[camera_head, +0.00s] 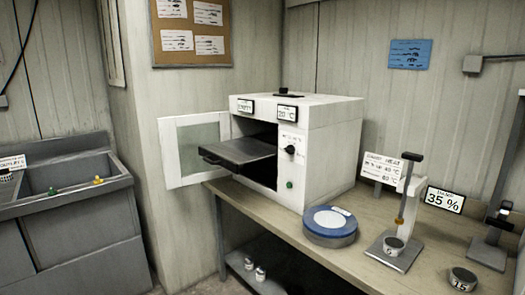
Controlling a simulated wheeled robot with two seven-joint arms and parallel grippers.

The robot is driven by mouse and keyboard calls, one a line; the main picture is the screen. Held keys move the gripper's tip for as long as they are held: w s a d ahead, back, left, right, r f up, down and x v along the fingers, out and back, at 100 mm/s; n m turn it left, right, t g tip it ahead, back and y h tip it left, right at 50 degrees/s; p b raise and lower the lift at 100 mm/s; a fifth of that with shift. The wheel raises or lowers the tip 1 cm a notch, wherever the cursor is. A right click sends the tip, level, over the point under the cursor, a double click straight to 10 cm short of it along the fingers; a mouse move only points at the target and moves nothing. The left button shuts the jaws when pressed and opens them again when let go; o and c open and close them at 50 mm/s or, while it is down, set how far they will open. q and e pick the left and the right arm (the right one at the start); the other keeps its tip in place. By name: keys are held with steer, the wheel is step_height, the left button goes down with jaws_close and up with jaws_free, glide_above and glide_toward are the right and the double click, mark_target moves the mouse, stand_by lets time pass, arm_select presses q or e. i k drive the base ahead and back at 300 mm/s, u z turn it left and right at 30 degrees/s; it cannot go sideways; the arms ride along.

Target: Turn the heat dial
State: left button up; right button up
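The heat dial appears to be the small black knob (291,150) on the right front panel of a white oven (332,140). A small label (289,138) with marks too small to read sits just above it. A display (288,112) above that reads 20 °C, and another label (245,106) seems to read EMPTY. A green button (290,184) is below the dial. The oven door (192,150) stands open to the left, and a dark tray (238,152) sticks out of the chamber. Neither of my grippers is in view.
The oven stands on a bench (265,217). A blue-and-white round device (330,224), a lever stand (396,250), a 35 % sign (445,199), a heat sign (385,168) and a weight (463,279) share the bench. A grey sink (75,190) is at left.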

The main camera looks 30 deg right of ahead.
mark_target(290, 149)
steer(key=u, duration=0.25)
steer(key=i, duration=1.75)
steer(key=z, duration=0.65)
steer(key=i, duration=1.4)
steer(key=z, duration=1.25)
